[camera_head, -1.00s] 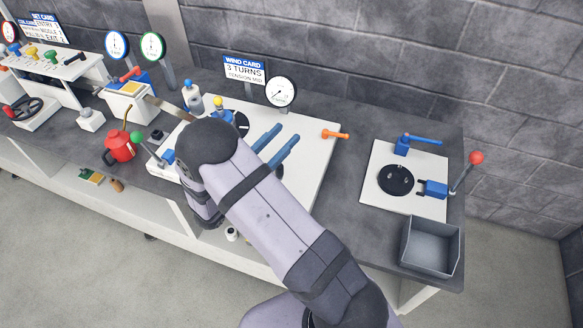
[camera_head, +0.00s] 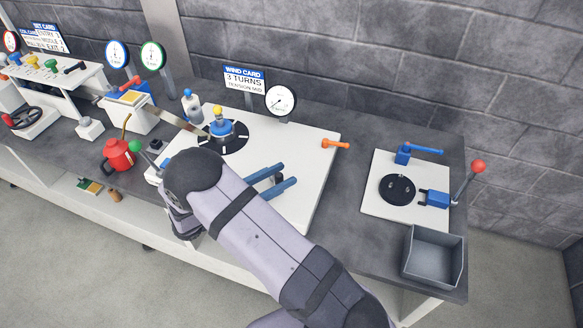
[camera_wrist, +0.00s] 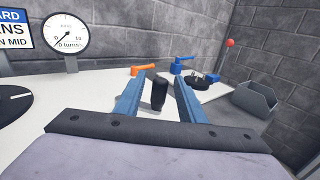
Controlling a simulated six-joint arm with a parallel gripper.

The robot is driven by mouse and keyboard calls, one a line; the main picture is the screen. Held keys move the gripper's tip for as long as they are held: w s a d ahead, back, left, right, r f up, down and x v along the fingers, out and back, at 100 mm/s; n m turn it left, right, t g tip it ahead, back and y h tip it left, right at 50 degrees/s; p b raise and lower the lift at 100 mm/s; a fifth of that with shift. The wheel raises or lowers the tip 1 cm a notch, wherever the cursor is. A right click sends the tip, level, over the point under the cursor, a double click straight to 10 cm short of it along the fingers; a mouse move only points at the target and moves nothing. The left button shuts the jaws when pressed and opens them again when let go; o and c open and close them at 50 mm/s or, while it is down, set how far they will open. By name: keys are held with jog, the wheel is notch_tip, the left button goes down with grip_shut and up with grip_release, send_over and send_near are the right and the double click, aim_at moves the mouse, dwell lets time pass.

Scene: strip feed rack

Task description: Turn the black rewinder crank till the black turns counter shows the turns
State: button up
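A black upright crank handle (camera_wrist: 158,93) stands between the two blue fingers of my gripper (camera_wrist: 160,76) in the wrist view, with a gap on each side. In the head view my gripper (camera_head: 288,173) is low over the white plate, and only a small dark part shows between its fingers. The rest of the crank is hidden. The turns counter (camera_wrist: 68,37) is a white round dial with a dark rim; it reads "0 turns" and its needle is near 0. It also shows in the head view (camera_head: 281,100). The wind card (camera_head: 245,78) reads "3 TURNS, TENSION MID".
A black disc (camera_head: 238,144) with a blue hub and yellow knob lies left of my gripper. An orange lever (camera_head: 336,143) is on the plate's right edge. A second white plate (camera_head: 378,160) with blue levers and a grey bin (camera_head: 433,250) are further right.

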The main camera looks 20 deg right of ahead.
jog(key=shift+w+d+p, duration=0.15)
jog(key=shift+d+p, duration=0.15)
jog(key=shift+d, duration=0.7)
jog(key=shift+w+d+p, duration=0.15)
jog(key=shift+d+p, duration=0.1)
jog(key=shift+d, duration=0.75)
grip_shut()
